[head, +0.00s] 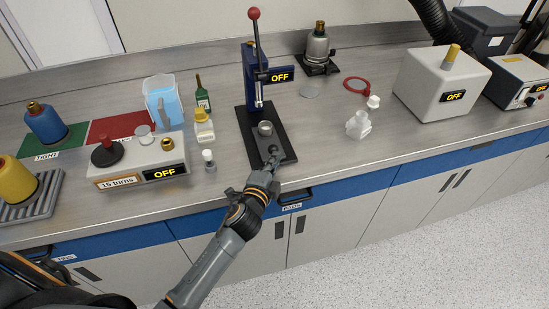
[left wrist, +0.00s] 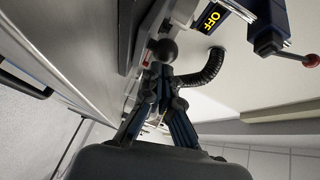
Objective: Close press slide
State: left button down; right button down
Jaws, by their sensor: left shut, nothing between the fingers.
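The press (head: 250,75) is a blue column with a red-balled lever and an "OFF" sign, standing on a black base (head: 250,142). Its slide carries a grey metal cup (head: 265,128), which sits in front of the ram. The slide's black knob (head: 273,150) is at the front end; a black ball also shows in the left wrist view (left wrist: 162,50). My left gripper (head: 271,164) is shut and empty, with its fingertips close to the front of the knob. I cannot tell whether they touch it. My right gripper is not in view.
A turns box (head: 140,165) reading "OFF", a beaker (head: 161,98) and small bottles stand left of the press. A grey box (head: 440,85) stands farther right. The counter's front edge runs below my gripper.

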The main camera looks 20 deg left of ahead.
aim_at(268, 140)
pick_arm(q)
jog(key=w+a, duration=0.1)
jog(key=w, duration=0.1)
jog(key=w+a, duration=0.3)
jog(key=w, duration=0.2)
jog(key=shift+a, duration=0.2)
jog(key=shift+s, duration=0.2)
